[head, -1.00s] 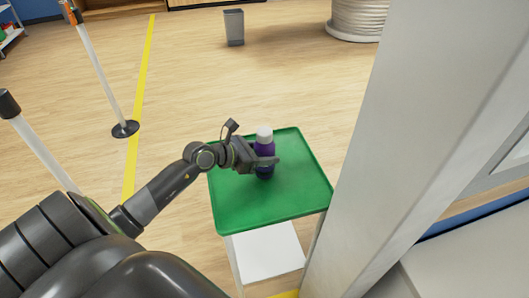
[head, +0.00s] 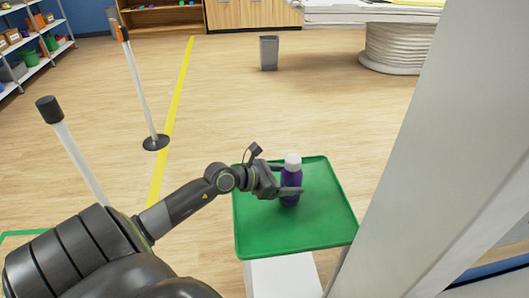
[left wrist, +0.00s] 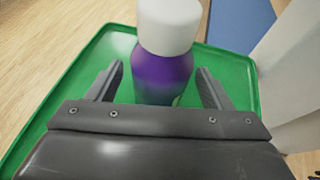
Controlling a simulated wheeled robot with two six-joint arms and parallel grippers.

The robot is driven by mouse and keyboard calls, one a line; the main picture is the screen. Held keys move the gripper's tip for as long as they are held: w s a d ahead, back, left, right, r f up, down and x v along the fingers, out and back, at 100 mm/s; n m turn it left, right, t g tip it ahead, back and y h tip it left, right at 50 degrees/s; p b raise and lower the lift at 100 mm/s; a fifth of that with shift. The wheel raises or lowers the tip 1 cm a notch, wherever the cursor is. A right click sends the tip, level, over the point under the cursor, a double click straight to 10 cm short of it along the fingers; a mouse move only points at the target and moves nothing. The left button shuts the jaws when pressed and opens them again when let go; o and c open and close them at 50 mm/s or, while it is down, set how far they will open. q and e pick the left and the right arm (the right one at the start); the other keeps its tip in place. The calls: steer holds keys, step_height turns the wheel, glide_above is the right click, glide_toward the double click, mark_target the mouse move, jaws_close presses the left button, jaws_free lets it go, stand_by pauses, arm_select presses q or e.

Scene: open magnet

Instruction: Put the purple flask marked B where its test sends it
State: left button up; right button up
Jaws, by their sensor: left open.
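The purple flask (head: 291,186) with a white cap stands upright on a green tray-topped stand (head: 300,235). My left gripper (head: 290,180) is at the flask, with its fingers on either side of the body. In the left wrist view the flask (left wrist: 163,78) stands between the two open fingers (left wrist: 160,88), with a gap visible on each side. No letter B can be read on the side that shows. My right gripper is not in view.
A pale pillar (head: 445,150) rises close to the right of the green tray. Posts (head: 140,85) stand at the left by a yellow floor line (head: 178,100). A grey bin (head: 269,53) and a large white spool (head: 395,48) stand farther back. Open wooden floor lies between.

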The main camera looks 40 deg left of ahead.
arm_select(q)
steer(key=v, duration=1)
steer(key=shift+s+a, duration=0.1)
steer(key=shift+s, duration=0.05)
stand_by(0.3)
